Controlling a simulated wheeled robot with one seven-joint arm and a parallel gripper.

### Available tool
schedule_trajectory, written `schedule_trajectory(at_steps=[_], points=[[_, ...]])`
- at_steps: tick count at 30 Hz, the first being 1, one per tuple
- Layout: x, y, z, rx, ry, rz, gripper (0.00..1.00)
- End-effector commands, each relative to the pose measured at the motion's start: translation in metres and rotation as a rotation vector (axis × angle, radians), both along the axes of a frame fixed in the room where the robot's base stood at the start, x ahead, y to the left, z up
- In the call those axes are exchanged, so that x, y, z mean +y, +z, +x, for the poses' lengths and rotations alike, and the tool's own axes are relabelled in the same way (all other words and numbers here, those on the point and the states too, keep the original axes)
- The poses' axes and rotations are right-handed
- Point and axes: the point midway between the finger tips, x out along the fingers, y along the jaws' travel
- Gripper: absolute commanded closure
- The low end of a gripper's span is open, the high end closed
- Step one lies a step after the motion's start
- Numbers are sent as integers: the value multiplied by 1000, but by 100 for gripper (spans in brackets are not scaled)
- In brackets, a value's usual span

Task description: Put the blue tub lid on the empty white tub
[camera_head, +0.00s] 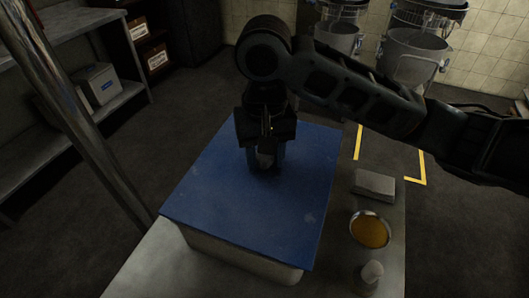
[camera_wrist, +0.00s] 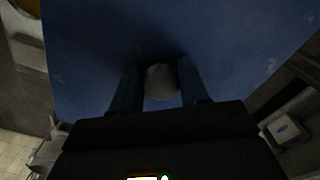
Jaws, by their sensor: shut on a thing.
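The blue tub lid (camera_head: 245,205) is a large flat blue sheet that fills the middle of the head view. It lies over the pale tub (camera_head: 240,258), whose front wall shows under the lid's near edge. I cannot tell whether the lid rests on the rim or hangs just above it. The inside of the tub is hidden. My gripper (camera_head: 266,160) points down at the lid and is shut on a pale round knob (camera_wrist: 162,82) on its top. In the wrist view the blue lid (camera_wrist: 90,40) spreads behind both fingers.
A shelf post (camera_head: 75,110) stands at left. Metal buckets (camera_head: 410,60) stand at back.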

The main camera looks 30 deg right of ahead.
Motion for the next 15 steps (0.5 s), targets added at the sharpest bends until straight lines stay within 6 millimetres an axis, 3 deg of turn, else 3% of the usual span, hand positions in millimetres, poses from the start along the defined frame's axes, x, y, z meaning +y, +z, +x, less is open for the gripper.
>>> schedule_trajectory(at_steps=[11, 12, 15], points=[[0, -1, 0, 0, 1, 0, 98], [0, -1, 0, 0, 1, 0, 53], [0, -1, 0, 0, 1, 0, 43]])
